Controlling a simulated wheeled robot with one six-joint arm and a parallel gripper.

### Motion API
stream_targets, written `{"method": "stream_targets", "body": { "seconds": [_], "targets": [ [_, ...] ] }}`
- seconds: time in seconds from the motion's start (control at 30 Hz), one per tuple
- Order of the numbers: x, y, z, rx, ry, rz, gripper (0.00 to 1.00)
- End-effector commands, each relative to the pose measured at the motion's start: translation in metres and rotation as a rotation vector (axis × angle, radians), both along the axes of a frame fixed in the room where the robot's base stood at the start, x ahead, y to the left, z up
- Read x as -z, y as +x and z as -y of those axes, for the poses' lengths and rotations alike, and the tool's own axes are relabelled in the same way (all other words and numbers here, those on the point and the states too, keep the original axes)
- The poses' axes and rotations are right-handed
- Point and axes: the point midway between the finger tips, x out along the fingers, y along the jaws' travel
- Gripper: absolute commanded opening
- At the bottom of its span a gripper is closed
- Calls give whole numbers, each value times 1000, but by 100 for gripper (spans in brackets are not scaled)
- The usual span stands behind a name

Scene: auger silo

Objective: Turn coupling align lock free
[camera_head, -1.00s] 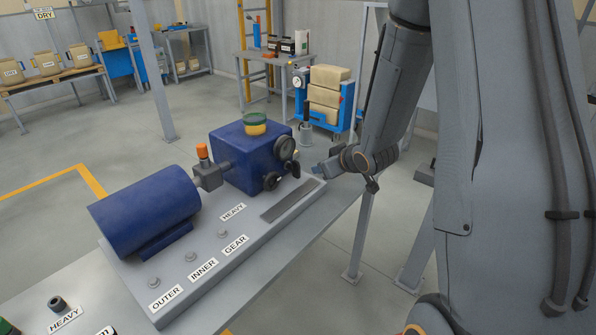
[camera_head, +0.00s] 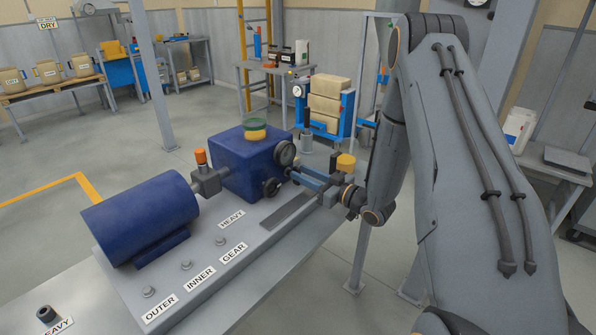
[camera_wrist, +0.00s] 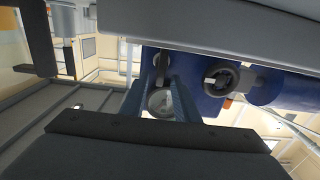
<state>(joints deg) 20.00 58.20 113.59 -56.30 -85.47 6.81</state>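A dark knob (camera_head: 272,187) sits low on that side. The grey coupling (camera_head: 208,181), with an orange-topped pin (camera_head: 200,157), joins the gearbox to the blue motor (camera_head: 140,217).
Labelled pegs (camera_head: 186,265) for OUTER, INNER and GEAR line the base plate's front. A dark slot (camera_head: 288,212) lies below my gripper. A blue cart with stacked bags (camera_head: 325,105) and a side table (camera_head: 275,68) stand behind. The floor at left is open.

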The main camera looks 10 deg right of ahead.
Motion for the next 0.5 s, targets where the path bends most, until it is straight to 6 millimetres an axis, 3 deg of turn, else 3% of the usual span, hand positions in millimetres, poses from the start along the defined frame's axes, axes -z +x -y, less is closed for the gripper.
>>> {"method": "stream_targets", "body": {
  "seconds": [0.2,0.5],
  "targets": [
    [0,17,-13,-1,0,-1,28],
    [0,20,-15,0,0,-1,28]
  ]
}}
